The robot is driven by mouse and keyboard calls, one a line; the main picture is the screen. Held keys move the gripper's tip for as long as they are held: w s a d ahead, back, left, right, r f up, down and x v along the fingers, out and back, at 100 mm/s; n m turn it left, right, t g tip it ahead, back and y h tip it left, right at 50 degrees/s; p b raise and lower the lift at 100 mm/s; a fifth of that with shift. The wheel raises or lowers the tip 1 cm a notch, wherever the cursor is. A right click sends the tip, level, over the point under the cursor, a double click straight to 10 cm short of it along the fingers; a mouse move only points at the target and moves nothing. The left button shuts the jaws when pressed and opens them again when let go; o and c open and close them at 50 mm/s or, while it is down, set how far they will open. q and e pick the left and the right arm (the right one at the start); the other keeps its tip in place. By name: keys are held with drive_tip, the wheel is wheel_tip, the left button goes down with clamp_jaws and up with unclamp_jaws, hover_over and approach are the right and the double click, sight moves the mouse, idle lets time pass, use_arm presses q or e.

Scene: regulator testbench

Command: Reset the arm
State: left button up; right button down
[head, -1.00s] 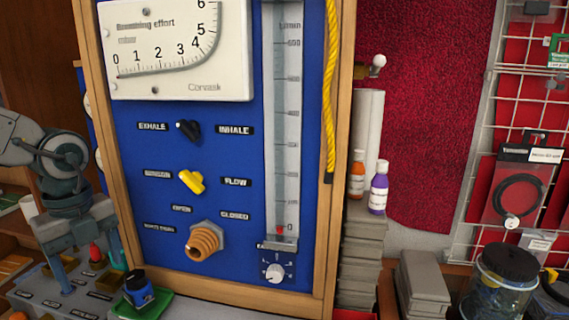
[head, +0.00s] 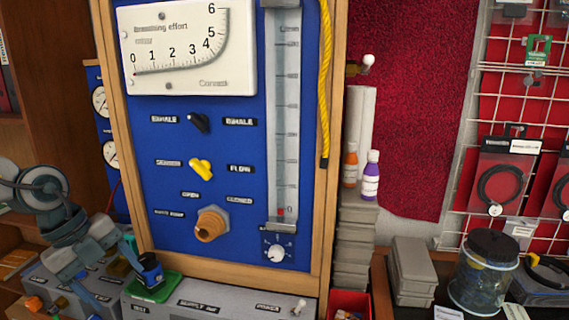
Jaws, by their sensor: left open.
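My left gripper (head: 108,268) is at the lower left in the head view, over the grey labelled box and left of the test panel. It is open, and I see nothing between its fingers. The blue test panel (head: 140,130) in a wooden frame stands upright in front of me. It carries a black knob (head: 198,123), a yellow knob (head: 201,166), a brass fitting (head: 211,224) and a small dial (head: 276,253). My right gripper is not in view.
A grey box (head: 235,298) lies below the panel.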

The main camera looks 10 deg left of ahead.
use_arm(q)
drive_tip(key=w+d+f+n+t+h, duration=0.3)
drive_tip(key=w+f+t+h, duration=0.15)
drive_tip(key=t+h, duration=0.2)
drive_tip(key=a+f+n+t+y, duration=0.5)
drive_tip(key=f+n+t+y, duration=0.15)
drive_tip(key=n+t, duration=0.2)
drive_tip(key=s+a+f+n+g+y, duration=0.25)
drive_tip(key=s+f+n+y, duration=0.35)
drive_tip(key=f, duration=0.4)
drive_tip(key=s+d+f+n+g+h, duration=0.1)
drive_tip(key=s+d+f+n+g, duration=0.2)
drive_tip(key=s+d+f+g, duration=0.45)
drive_tip(key=s+d+f+n+g, duration=0.25)
drive_tip(key=s+d+f, duration=0.2)
drive_tip(key=s, duration=0.55)
wheel_tip(320, 180, down, 30)
drive_tip(key=a+g, duration=0.2)
drive_tip(key=s+a+f, duration=0.1)
drive_tip(key=s+f, duration=1.6)
drive_tip(key=f, duration=0.3)
drive_tip(key=shift+s+a+g+h, duration=0.3)
drive_tip(key=shift+s+a+g, duration=0.05)
drive_tip(key=shift+s+g, duration=0.1)
